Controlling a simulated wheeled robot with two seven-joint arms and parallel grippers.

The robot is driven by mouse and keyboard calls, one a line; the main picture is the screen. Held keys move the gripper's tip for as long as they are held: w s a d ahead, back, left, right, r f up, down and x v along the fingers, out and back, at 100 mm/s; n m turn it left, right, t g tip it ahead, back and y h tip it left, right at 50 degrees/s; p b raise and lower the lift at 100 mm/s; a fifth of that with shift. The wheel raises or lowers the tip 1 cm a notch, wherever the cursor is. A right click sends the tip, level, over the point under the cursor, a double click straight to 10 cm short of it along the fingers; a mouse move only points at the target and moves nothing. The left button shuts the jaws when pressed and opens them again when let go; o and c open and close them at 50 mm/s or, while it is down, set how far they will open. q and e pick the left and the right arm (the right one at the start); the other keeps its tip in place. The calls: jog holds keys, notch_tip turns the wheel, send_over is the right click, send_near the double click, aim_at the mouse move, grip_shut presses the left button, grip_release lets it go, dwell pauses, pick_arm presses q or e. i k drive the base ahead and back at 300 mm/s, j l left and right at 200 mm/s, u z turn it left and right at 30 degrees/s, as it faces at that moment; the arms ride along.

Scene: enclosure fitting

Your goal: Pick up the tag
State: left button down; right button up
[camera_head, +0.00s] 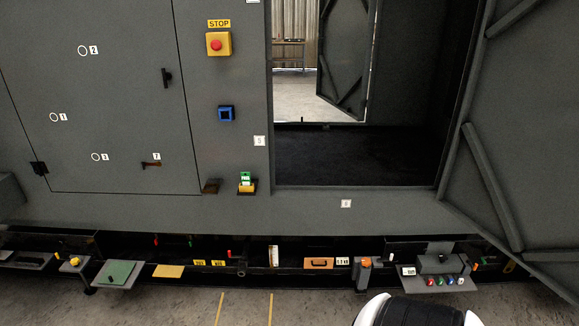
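A small green and white tag (245,178) stands upright at a small yellow holder (247,188) low on the grey enclosure front, left of the doorway. Its lettering is too small to read surely. Two small yellow labels (199,263) (218,263) also sit on the dark ledge below; I cannot tell whether they are tags. Neither of my grippers shows. A white and black rounded part of my own body is at the bottom edge, right of centre.
A red stop button (216,45) and a blue square fitting (226,113) are above the tag. The doorway is open, its door (530,130) swung right. Along the lower ledge are a green plate (118,273), an orange case (319,263) and a grey box (438,263).

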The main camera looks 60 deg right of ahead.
aim_at(245, 179)
jog(key=z, duration=1.55)
jog(key=i+l, duration=0.2)
jog(key=i, duration=0.25)
jog(key=i+l+u, duration=0.1)
jog(key=i, duration=0.35)
jog(key=i+l, duration=0.35)
jog(key=i+j+u, duration=0.05)
jog(key=i, duration=0.05)
